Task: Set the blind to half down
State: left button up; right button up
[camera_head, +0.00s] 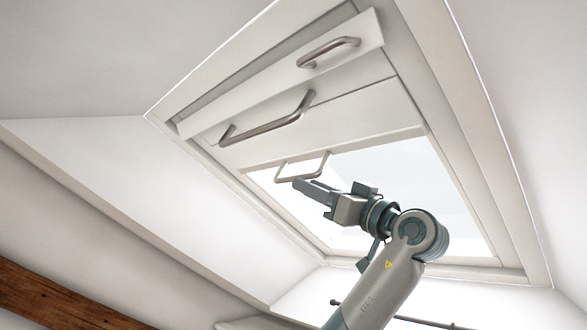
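The blind (352,118) is a pale panel in the sloping roof window. It covers the upper part of the opening, and bright glass (385,180) shows below its bottom edge. A light loop handle (301,165) hangs from that bottom edge. My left gripper (297,183) is at the handle's lower bar, and its fingertips overlap the bar in the picture. The fingers are seen side-on, so I cannot tell whether they are open or shut, or whether they touch the bar. My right gripper is not in view.
A pale window sash bar (285,78) with a short metal handle (328,51) crosses the top. A longer metal handle (266,119) sits below it. The white window frame (478,140) surrounds the opening. A dark rod (425,322) runs low at the bottom, and a wooden beam (55,300) is lower left.

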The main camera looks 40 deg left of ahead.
pick_arm(q)
jog(key=p+x, duration=0.2)
jog(key=x, duration=0.3)
jog(key=shift+a+r, duration=0.15)
jog(key=shift+r, duration=0.05)
jog(key=shift+a+r+p, duration=0.1)
jog(key=shift+a+p, duration=0.35)
jog(key=shift+a, duration=0.1)
grip_shut()
